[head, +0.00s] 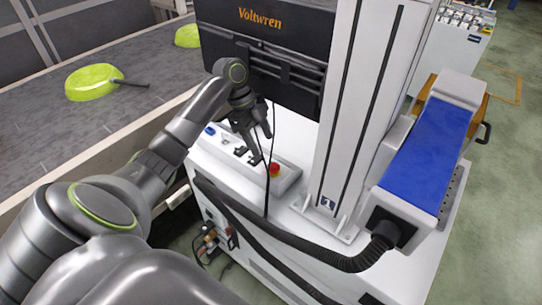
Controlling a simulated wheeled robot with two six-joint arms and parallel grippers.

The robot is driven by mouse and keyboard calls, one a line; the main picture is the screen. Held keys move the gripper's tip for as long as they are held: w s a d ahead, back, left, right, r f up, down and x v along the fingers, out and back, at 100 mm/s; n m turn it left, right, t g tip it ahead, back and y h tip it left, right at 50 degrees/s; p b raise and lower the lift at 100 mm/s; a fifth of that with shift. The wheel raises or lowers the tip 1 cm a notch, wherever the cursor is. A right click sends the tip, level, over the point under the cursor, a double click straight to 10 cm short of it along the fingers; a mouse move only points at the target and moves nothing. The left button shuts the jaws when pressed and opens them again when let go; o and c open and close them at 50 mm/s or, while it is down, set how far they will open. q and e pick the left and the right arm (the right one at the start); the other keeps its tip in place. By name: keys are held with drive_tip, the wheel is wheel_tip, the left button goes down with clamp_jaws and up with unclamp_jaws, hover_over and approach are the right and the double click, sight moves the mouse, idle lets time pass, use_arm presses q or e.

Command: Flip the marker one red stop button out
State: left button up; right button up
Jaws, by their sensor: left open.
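The red stop button (275,169) sits on the right part of a white control box (287,181) on the machine's white top. My left gripper (262,148) reaches in from the left and points down over the box. Its fingers are apart and empty, just left of and above the red button; I cannot tell whether a fingertip touches it. The gripper hides part of the box's switches. A blue switch (210,131) shows at the box's left end. My right gripper is not in view.
A dark Voltwren panel (265,50) stands behind the box. A white column (365,90) and a blue-topped unit (428,150) stand to the right. A black hose (300,243) crosses the front. Green pans (90,82) lie on the grey conveyor (40,130) at left.

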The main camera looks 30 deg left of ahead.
sight(273, 165)
use_arm(q)
drive_tip(key=x, duration=0.6)
drive_tip(key=shift+w+d+f+p, duration=0.15)
drive_tip(key=shift+p, duration=0.25)
drive_tip(key=shift+d+f, duration=0.2)
drive_tip(key=shift+f, duration=0.45)
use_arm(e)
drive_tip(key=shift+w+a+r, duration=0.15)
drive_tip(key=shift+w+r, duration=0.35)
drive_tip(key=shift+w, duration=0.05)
use_arm(q)
drive_tip(key=shift+c, duration=0.4)
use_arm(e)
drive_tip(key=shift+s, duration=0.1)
